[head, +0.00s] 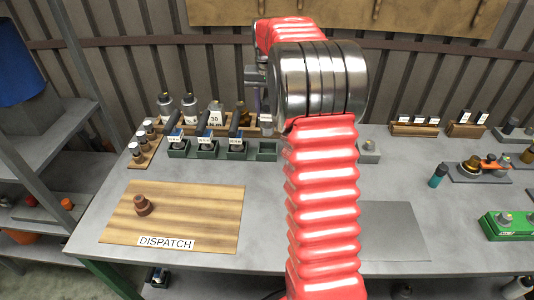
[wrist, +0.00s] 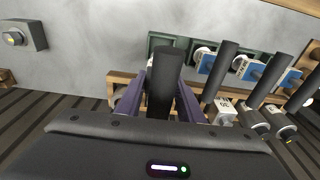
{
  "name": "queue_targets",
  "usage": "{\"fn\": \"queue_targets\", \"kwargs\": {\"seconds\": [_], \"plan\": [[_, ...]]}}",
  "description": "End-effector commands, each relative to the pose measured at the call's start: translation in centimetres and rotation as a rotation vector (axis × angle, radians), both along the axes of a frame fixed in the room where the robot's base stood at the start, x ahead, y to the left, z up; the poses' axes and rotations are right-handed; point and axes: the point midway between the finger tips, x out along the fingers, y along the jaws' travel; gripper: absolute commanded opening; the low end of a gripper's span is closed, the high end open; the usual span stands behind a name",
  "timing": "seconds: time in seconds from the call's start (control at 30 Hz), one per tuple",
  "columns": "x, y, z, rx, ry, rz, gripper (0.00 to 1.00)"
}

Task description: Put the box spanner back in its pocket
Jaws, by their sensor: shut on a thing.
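The box spanner (wrist: 163,88), a dark cylinder, stands between the two purple fingers of my gripper (wrist: 163,78) in the wrist view. My gripper is shut on it. A dark green pocket (wrist: 158,37) shows just beyond the spanner; the spanner's lower end is hidden, so I cannot tell whether it is inside. In the head view my arm hides most of the gripper, above the right end of the pocket row. The rightmost visible pocket (head: 264,148) there shows no tool. Several other dark-handled tools with blue tags (head: 204,134) stand in the pockets to its left.
Bottles in a wooden rack (head: 190,108) stand close behind the pockets. A grey block with a bolt (head: 370,151) sits to the right. A wooden dispatch board (head: 200,205) with a brown knob (head: 143,205) lies in front. The bench right of the board is mostly clear.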

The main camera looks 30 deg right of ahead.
Motion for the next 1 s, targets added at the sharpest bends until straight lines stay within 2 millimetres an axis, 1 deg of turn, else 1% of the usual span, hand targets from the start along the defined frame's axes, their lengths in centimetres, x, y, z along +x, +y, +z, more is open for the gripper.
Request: {"fn": "queue_targets", "kwargs": {"seconds": [0.07,0.17,0.27,0.4,0.53,0.63,0.93,1.0], "plan": [[0.0,-0.1,0.0,-0.001,-0.002,-0.001,0.0],[0.0,-0.1,-0.6,0.0,-0.001,-0.002,0.0],[-0.1,-0.1,-1.8,0.0,0.0,-0.002,0.0],[-0.1,-0.2,-4.1,0.0,0.001,-0.003,0.0],[-0.1,-0.2,-5.7,0.0,0.0,-0.003,0.0],[0.0,-0.2,-6.1,-0.002,-0.003,-0.003,0.0],[-0.1,-0.3,-6.2,-0.001,-0.002,-0.004,0.0],[-0.1,-0.3,-6.6,0.0,-0.001,-0.004,0.0]]}}
